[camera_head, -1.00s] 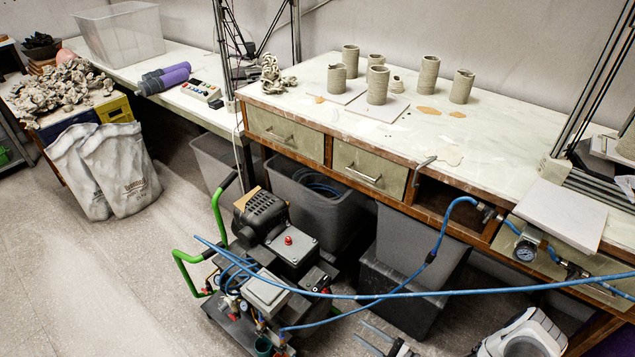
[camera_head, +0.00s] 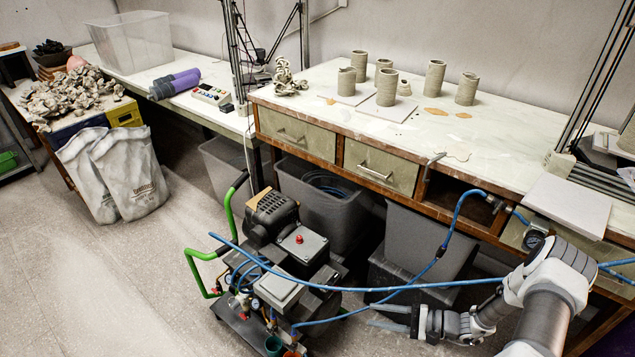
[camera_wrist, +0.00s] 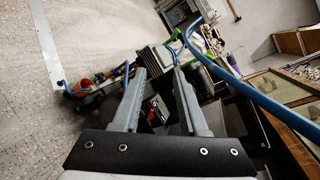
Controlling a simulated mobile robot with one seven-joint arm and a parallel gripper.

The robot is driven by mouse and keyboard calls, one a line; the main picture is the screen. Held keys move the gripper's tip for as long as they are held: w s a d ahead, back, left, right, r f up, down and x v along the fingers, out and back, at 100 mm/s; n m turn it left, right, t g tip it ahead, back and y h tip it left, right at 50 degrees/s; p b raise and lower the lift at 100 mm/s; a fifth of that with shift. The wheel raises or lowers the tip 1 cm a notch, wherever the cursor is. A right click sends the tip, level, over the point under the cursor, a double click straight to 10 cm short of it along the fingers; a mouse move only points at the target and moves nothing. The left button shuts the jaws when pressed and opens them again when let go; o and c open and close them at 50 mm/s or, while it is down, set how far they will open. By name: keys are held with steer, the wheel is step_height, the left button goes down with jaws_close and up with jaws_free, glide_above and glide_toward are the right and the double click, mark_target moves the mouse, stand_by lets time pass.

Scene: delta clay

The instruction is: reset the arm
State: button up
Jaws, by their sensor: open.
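My gripper (camera_head: 388,317) is at the lower right of the head view, on my white and grey arm. Its two fingers point left, toward the compressor (camera_head: 283,262) on the floor. In the wrist view my gripper (camera_wrist: 160,72) has its fingers apart with nothing held between them. The compressor, with green handles, shows beyond and between the fingers there. Whether a finger touches the blue hose (camera_head: 400,287) cannot be told; in the wrist view the hose (camera_wrist: 235,82) passes right of the fingers.
The workbench (camera_head: 510,140) with clay cylinders stands behind my arm, its drawer fronts facing me. Grey bins (camera_head: 415,245) sit under it. A white board (camera_head: 565,207) lies at the bench's front edge. Open floor (camera_head: 90,280) lies at the left.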

step_height(320, 180, up, 25)
steer(key=s+a+n+g+h+b, duration=0.2)
steer(key=n+g+h+b, duration=0.2)
steer(key=n+g+h, duration=0.35)
steer(key=s+r+n+t+h+b, duration=0.4)
steer(key=s+r+t+h, duration=0.45)
steer(key=s+r, duration=0.55)
step_height(320, 180, up, 20)
steer(key=s+p, duration=0.1)
steer(key=p, duration=2)
steer(key=shift+s+a+y, duration=0.15)
steer(key=shift+a+y, duration=0.05)
steer(key=shift+y, duration=0.2)
steer(key=shift+a, duration=0.1)
